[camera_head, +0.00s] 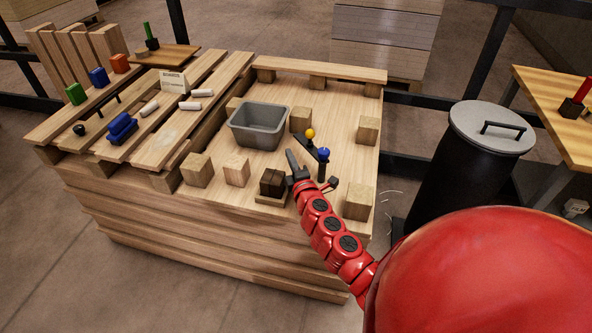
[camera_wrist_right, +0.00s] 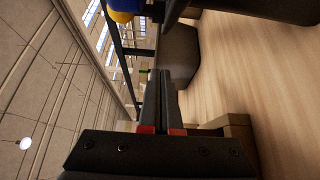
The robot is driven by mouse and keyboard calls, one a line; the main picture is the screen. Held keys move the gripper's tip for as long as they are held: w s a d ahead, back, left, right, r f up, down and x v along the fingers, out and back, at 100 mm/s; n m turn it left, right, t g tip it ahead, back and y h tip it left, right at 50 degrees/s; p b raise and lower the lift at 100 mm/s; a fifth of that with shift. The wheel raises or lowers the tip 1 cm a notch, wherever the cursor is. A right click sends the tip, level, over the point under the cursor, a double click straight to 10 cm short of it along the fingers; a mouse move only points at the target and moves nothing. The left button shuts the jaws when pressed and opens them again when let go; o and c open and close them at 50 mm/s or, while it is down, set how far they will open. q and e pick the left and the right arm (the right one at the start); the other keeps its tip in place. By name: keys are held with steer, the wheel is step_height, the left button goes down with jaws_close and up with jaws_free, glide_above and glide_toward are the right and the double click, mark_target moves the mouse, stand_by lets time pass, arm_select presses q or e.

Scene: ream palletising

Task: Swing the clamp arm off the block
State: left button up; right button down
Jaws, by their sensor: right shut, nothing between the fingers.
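A black clamp arm (camera_head: 313,147) with a yellow knob (camera_head: 310,133) at its far end and a blue knob (camera_head: 323,153) at its near end stands on the pallet right of the grey bin. Both knobs also show at the top left of the right wrist view (camera_wrist_right: 121,14). A dark brown block (camera_head: 271,181) sits on a small wooden base at the pallet's front, just left of my right gripper. My right gripper (camera_head: 291,155) is shut and empty, left of the clamp arm and apart from its knobs. My left gripper is out of view.
The grey bin (camera_head: 259,124) stands behind my right gripper. Several wooden blocks stand around the pallet, including one at the front right (camera_head: 359,203). Slats on the left carry coloured items and white rolls. A black barrel (camera_head: 455,165) stands to the right.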

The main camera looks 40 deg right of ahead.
mark_target(306, 148)
steer(key=shift+s+d, duration=0.1)
steer(key=shift+d, duration=1.9)
steer(key=shift+d+m+g+h+b, duration=0.4)
steer(key=shift+d+m+h+b, duration=0.25)
steer(key=shift+h, duration=0.45)
steer(key=shift+d, duration=0.15)
